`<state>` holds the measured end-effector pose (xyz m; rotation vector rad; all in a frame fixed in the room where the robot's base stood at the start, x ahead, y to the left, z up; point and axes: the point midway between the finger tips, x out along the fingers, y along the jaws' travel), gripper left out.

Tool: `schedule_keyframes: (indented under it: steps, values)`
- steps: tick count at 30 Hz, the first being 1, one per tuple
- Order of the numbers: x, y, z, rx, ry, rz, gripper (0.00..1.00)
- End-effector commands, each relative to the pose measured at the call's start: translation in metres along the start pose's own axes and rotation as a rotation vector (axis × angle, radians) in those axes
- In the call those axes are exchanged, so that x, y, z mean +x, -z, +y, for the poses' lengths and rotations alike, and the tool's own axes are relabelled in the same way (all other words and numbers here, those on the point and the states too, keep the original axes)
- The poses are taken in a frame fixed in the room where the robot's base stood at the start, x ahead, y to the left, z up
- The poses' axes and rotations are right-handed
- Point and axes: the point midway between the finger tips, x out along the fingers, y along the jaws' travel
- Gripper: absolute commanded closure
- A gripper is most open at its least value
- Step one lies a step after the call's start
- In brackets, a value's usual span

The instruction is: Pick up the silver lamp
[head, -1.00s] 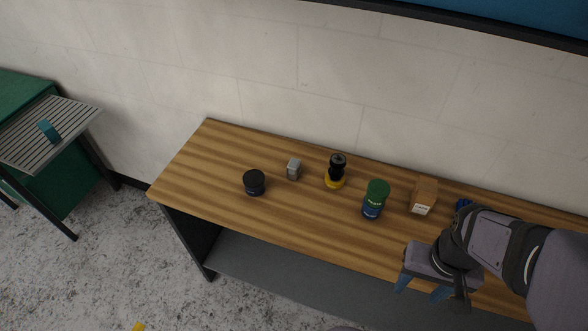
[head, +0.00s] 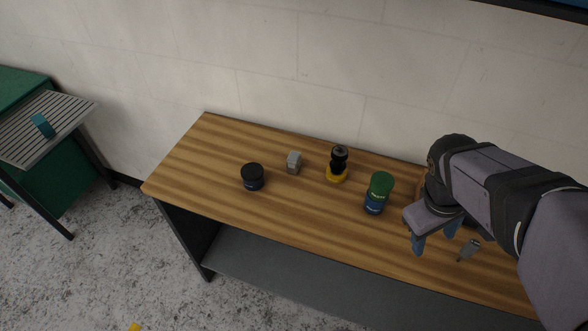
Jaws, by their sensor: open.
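Two small silver-grey things lie on the wooden bench top, and I cannot tell for certain which is the lamp. One is a slim silver piece (head: 469,250) near the bench's front edge at the right, close beside my gripper in the picture. The other is a small grey block-shaped piece (head: 294,162) standing between the black jar and the black-and-yellow item. My gripper (head: 435,239) hangs over the right part of the bench, its blue fingers apart and pointing down, with nothing between them.
A black jar (head: 253,177), a black-and-yellow item (head: 338,164) and a green-lidded blue jar (head: 379,193) stand on the wooden bench (head: 200,160). My arm covers the back right. The bench's left end is clear. A slatted table (head: 30,145) stands at far left.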

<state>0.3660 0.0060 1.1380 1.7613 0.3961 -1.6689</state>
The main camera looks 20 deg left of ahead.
Motion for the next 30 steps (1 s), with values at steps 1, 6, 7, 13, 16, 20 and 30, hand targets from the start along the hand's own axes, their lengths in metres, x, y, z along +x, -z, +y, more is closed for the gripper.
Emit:
schedule_keyframes:
  steps: [1,6,7,13,16,20,30]
  values:
    - [0.014,0.022,0.001,-0.135,-0.053,0.008,0.50]
    - [0.023,0.117,0.008,-0.699,-0.315,0.018,0.50]
    - [0.022,0.140,0.005,-0.815,-0.375,0.015,0.50]
    - [-0.006,0.259,-0.035,-1.389,-0.746,-0.040,0.50]
    - [-0.021,0.295,-0.059,-1.555,-0.884,-0.075,0.50]
    - [-0.038,0.331,-0.091,-1.715,-1.040,-0.123,0.50]
    - [-0.076,0.389,-0.177,-1.979,-1.384,-0.258,0.50]
